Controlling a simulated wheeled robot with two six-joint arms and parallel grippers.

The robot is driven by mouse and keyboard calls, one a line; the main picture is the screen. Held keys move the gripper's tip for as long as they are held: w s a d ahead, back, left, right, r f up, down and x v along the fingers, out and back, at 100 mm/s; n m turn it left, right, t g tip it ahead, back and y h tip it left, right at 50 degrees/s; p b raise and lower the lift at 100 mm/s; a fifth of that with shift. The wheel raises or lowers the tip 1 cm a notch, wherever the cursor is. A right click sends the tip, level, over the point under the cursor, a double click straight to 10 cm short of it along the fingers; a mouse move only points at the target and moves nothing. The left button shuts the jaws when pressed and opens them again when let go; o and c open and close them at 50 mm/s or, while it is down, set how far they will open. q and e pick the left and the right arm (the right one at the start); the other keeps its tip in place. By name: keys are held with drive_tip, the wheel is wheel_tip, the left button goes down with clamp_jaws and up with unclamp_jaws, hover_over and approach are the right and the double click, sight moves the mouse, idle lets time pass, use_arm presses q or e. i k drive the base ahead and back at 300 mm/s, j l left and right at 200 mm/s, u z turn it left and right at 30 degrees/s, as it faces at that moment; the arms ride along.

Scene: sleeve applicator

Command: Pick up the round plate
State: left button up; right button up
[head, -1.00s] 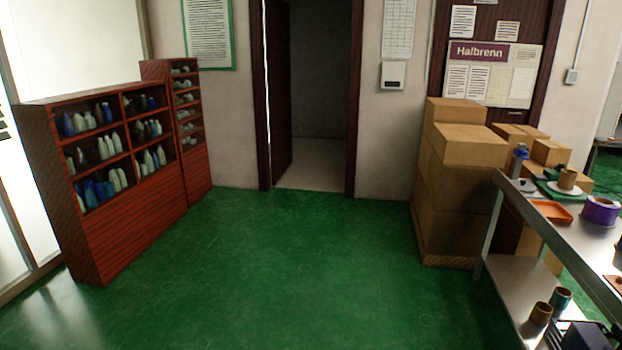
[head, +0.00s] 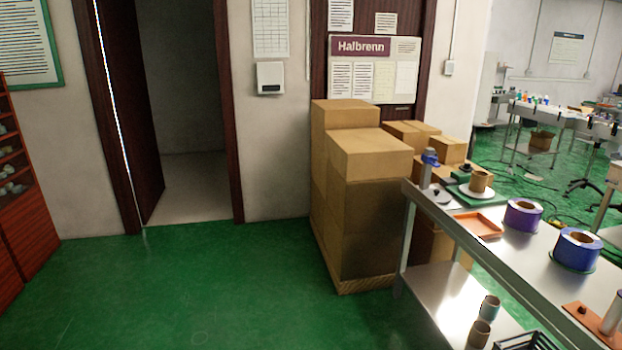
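A metal workbench (head: 520,243) stands at the right in the head view. A purple roll (head: 523,214) and a blue roll (head: 577,249) stand nearer on the bench. Which round piece the task names is hard to tell at this size. Neither of my grippers is in view.
Stacked cardboard boxes (head: 370,205) on a pallet stand left of the bench's far end. An orange tray (head: 478,225) lies on the bench; its lower shelf (head: 440,292) holds small rolls. Green floor (head: 200,290) is clear in front of the doorway (head: 190,120).

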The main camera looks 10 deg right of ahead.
sight(439, 196)
drive_tip(key=i+l+z, duration=0.2)
drive_tip(key=i+z, duration=0.25)
drive_tip(key=i, duration=0.15)
drive_tip(key=i+z, duration=0.5)
drive_tip(key=i+j+z, duration=0.3)
drive_tip(key=i+z, duration=0.15)
drive_tip(key=i, duration=0.2)
